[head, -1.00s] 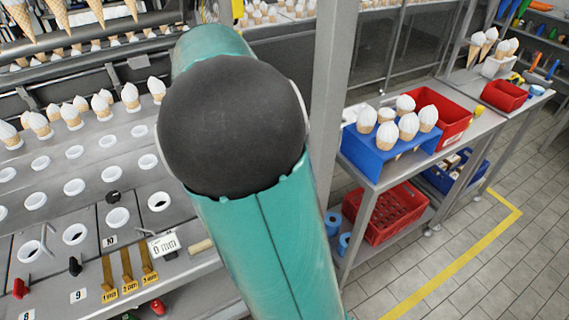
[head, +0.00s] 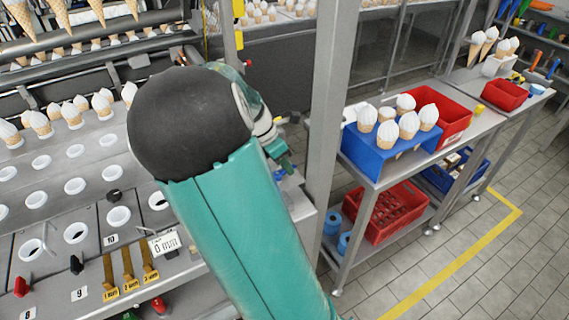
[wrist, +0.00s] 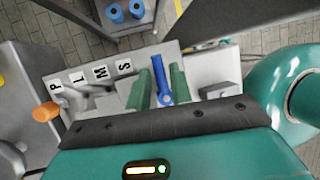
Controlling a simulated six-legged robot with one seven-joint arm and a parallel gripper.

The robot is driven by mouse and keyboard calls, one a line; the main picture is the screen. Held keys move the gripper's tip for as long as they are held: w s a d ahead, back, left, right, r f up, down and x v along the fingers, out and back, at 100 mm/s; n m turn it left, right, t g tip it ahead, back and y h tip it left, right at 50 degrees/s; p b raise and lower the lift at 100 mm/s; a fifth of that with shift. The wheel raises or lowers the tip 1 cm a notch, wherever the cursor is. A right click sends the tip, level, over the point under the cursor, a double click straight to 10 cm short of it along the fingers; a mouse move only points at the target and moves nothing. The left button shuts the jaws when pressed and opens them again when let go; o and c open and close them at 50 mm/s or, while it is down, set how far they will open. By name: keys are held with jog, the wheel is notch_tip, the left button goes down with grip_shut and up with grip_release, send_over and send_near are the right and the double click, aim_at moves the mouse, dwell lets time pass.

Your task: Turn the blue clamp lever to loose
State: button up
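The blue clamp lever (wrist: 165,88) shows in the wrist view, at the right end of a pale plate with letter labels. My gripper (wrist: 160,88) has its green fingers apart, one on each side of the lever. I cannot tell whether either finger touches it. In the head view my gripper (head: 286,160) points down at the right end of the machine bench, beside the grey post. A small blue part (head: 289,179) shows just below it there, mostly hidden by my arm.
A grey post (head: 330,110) rises close to the right of my gripper. A side table holds a blue cone rack (head: 380,165) and a red bin (head: 455,125).

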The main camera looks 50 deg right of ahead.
grip_shut()
